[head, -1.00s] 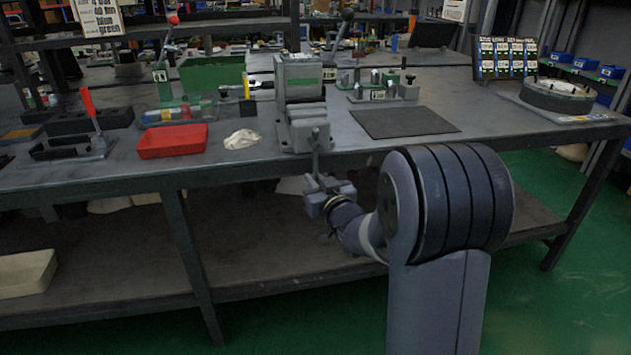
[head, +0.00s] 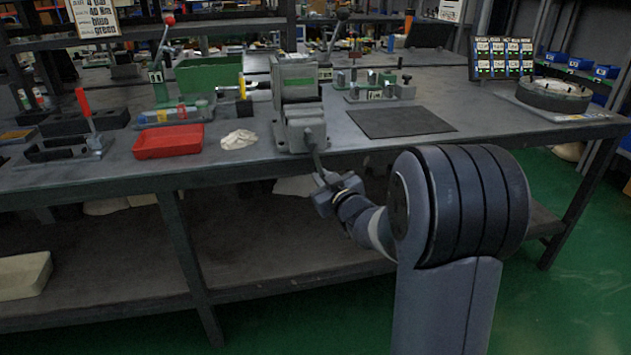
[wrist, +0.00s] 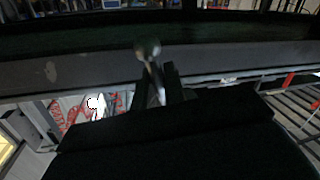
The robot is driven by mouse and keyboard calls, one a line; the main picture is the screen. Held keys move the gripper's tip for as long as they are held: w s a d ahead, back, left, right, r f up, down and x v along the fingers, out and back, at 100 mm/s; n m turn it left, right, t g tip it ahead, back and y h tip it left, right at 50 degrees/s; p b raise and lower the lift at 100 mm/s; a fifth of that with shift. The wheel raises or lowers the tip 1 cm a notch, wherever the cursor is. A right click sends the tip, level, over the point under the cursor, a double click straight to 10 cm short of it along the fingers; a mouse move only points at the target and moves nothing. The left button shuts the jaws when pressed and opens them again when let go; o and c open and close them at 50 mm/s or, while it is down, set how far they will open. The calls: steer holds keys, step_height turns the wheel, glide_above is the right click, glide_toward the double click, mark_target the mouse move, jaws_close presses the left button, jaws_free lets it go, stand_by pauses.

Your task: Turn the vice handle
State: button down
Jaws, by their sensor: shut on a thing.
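The grey vice (head: 302,118) stands at the front edge of the workbench in the head view. Its handle (head: 316,157) comes off the vice's front and slants down and to the right. My gripper (head: 325,180) is at the handle's lower end, in front of the bench edge, and is shut on it. In the wrist view, the handle (wrist: 154,72) with its round knob runs between the two dark fingers of my gripper (wrist: 170,85). The fingertips are dark, so the exact contact is hard to see.
A red tray (head: 168,141), a white cloth (head: 238,139) and a dark mat (head: 401,122) lie on the workbench (head: 300,172). A red-handled lever fixture (head: 88,130) stands at the left. Open green floor (head: 570,240) lies at the right.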

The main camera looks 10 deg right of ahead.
steer(key=d+n, duration=0.1)
steer(key=d+r+n, duration=0.2)
steer(key=n, duration=0.1)
steer(key=shift+d+g+h+p, duration=0.3)
steer(key=shift+h, duration=0.1)
steer(key=shift+d+r+n+h, duration=0.3)
steer(key=shift+d+r+n, duration=0.5)
steer(key=shift+n, duration=0.4)
step_height(320, 180, up, 9)
steer(key=n+h, duration=0.3)
steer(key=n, duration=0.7)
steer(key=shift+d+b, duration=0.3)
steer(key=shift+d, duration=0.15)
steer(key=shift+r, duration=0.1)
steer(key=c, duration=1.6)
jaws_free()
steer(key=shift+o, duration=0.2)
steer(key=shift+s, duration=0.1)
